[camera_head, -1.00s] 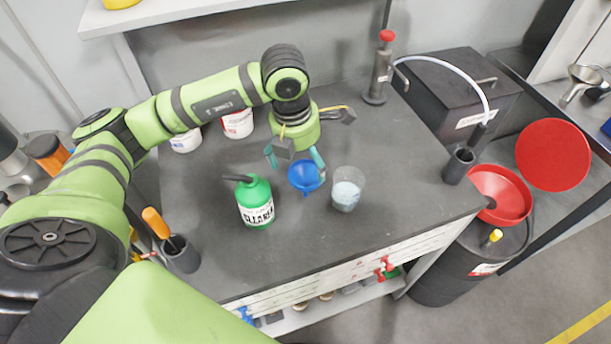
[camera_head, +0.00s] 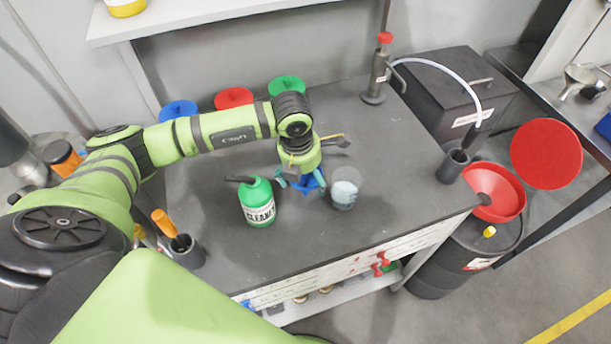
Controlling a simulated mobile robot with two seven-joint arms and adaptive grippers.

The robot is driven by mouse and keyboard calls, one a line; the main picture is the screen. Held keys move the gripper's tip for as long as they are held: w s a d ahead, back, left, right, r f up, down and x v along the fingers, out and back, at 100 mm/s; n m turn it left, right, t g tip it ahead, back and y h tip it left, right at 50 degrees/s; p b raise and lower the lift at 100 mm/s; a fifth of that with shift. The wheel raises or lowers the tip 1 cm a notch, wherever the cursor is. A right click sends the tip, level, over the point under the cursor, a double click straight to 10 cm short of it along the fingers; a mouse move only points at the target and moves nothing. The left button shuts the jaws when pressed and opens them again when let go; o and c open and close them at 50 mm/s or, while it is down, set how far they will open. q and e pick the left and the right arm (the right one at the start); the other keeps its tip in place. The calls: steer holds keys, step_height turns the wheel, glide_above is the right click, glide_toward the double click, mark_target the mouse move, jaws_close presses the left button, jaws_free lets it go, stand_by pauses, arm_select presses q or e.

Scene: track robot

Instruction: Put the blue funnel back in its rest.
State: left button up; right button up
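The blue funnel (camera_head: 311,187) is on the dark worktop, between the green cleaner bottle (camera_head: 257,203) and a clear cup (camera_head: 345,190) with pale contents. My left gripper (camera_head: 302,181) reaches down over the funnel from above. Its teal fingertips are spread apart, one on each side of the funnel, and hide part of it. Contact between the fingers and the funnel cannot be made out. My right gripper is not in view. I cannot identify the funnel's rest.
Tubs with a blue lid (camera_head: 179,110), a red lid (camera_head: 233,97) and a green lid (camera_head: 287,85) stand at the back, partly behind my arm. A red-topped pump (camera_head: 377,75) and a dark holder (camera_head: 453,166) stand to the right. A red funnel (camera_head: 495,190) sits on a drum (camera_head: 465,250).

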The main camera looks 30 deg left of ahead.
arm_select(q)
steer(key=c, duration=0.5)
steer(key=shift+o, duration=0.2)
steer(key=d+r+m+b, duration=0.1)
steer(key=r+m, duration=0.2)
steer(key=m, duration=0.1)
steer(key=s+d+r+m+g+b, duration=0.1)
steer(key=r+m, duration=0.3)
steer(key=m, duration=0.1)
steer(key=s+d+r+m+h+b, duration=0.1)
steer(key=r+m, duration=0.2)
steer(key=m, duration=0.1)
steer(key=shift+s+r+g, duration=0.15)
steer(key=shift+s+g, duration=0.1)
steer(key=shift+g, duration=0.05)
steer(key=s+m, duration=0.1)
steer(key=m, duration=0.5)
steer(key=s+d+m+g+y, duration=0.1)
steer(key=m, duration=0.5)
steer(key=s+m+g, duration=0.1)
steer(key=s+m, duration=0.1)
steer(key=m, duration=0.5)
steer(key=shift+s+d+r+y, duration=0.1)
steer(key=shift+d+r+y, duration=0.05)
steer(key=shift+d+y, duration=0.15)
